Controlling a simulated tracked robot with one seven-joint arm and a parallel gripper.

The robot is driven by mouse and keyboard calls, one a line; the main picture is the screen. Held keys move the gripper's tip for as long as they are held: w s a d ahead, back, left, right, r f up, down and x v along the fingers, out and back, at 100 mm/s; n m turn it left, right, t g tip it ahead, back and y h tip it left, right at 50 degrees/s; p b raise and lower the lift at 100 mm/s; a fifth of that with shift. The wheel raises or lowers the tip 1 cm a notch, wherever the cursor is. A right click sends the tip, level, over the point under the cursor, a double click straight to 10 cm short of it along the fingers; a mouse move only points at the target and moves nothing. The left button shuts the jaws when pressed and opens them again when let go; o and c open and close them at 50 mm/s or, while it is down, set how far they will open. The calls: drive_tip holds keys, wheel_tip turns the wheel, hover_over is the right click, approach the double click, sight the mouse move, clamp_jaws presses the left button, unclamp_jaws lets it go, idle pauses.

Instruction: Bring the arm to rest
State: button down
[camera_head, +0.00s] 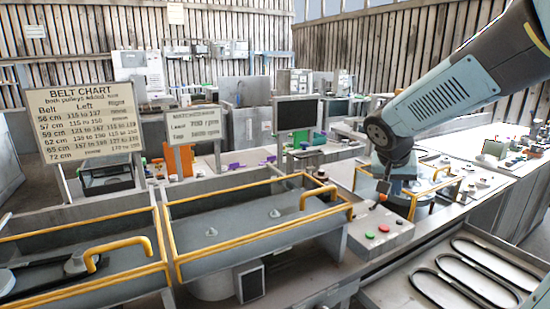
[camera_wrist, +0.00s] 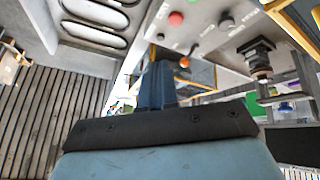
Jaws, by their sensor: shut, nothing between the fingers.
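My arm (camera_head: 460,90) reaches in from the upper right of the head view and bends down at its wrist. My gripper (camera_head: 383,186) hangs above the bench beside the control box with its red and green buttons (camera_head: 372,232). In the wrist view my gripper (camera_wrist: 157,68) shows its two blue-grey fingers together, with nothing between them. Beyond the fingers are the same box's red button (camera_wrist: 176,18) and an orange-red knob (camera_wrist: 184,62). In the head view the fingertips are small and partly hard to make out.
Yellow-railed housings (camera_head: 250,240) stand left of the box. A tray with several black belts (camera_head: 480,268) lies at the lower right. A belt chart sign (camera_head: 90,118), a smaller sign (camera_head: 194,124) and a dark monitor (camera_head: 297,114) stand upright. Yellow rails (camera_head: 420,190) are close to my gripper.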

drive_tip(key=s+a+r+n+y, duration=0.2)
drive_tip(key=s+a, duration=0.1)
drive_tip(key=s, duration=0.6)
drive_tip(key=s+a+r+n+t+y, duration=0.1)
drive_tip(key=s+a+r+n+y, duration=0.1)
drive_tip(key=s, duration=0.7)
drive_tip(key=shift+a+r+n, duration=0.2)
drive_tip(key=shift+a+n, duration=0.3)
drive_tip(key=shift+a, duration=0.45)
